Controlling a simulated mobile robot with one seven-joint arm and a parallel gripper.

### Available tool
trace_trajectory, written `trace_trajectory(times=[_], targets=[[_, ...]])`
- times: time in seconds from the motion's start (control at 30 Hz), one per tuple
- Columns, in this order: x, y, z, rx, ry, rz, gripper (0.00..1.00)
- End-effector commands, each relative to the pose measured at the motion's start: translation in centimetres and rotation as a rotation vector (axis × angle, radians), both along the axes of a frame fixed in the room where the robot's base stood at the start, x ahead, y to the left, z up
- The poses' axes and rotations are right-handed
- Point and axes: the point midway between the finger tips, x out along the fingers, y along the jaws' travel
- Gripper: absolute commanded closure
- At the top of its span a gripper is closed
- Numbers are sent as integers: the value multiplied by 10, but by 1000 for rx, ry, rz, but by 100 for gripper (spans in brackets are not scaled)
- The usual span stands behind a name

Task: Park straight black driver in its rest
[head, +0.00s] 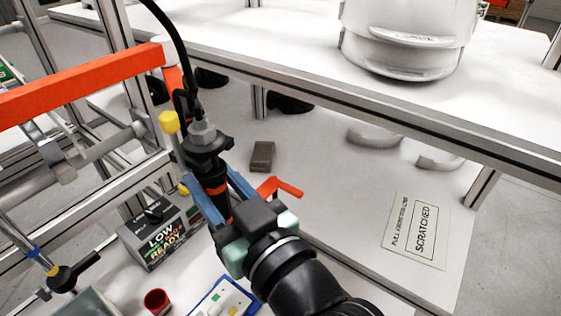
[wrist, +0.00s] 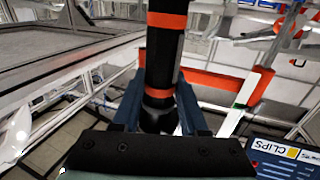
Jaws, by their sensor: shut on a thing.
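The straight black driver (head: 214,184), with orange-red bands, stands nearly upright in the head view, a black cable rising from its top. My gripper (head: 211,190) has its blue fingers on both sides of it, shut on its body. In the wrist view the driver (wrist: 163,55) runs up between the fingers. A black collar-like part (head: 207,146) surrounds or adjoins its top; I cannot tell whether this is the rest or part of the tool. An orange-red bracket (head: 284,187) shows just right of the fingers. I cannot identify the rest for certain.
An orange beam (head: 80,84) and metal frame stand at left. A white shelf (head: 270,56) carries a white helmet shell (head: 408,38).

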Motion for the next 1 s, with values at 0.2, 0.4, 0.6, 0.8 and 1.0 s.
trace_trajectory(times=[0.2, 0.4, 0.6, 0.8, 1.0], targets=[[3, -20, -1, 0, 0, -4, 100], [5, -43, -1, 1, 1, -5, 100], [8, -65, 0, 1, -1, -4, 100], [9, -83, 0, 0, 0, -2, 100], [9, -87, 0, -1, -1, -1, 100]])
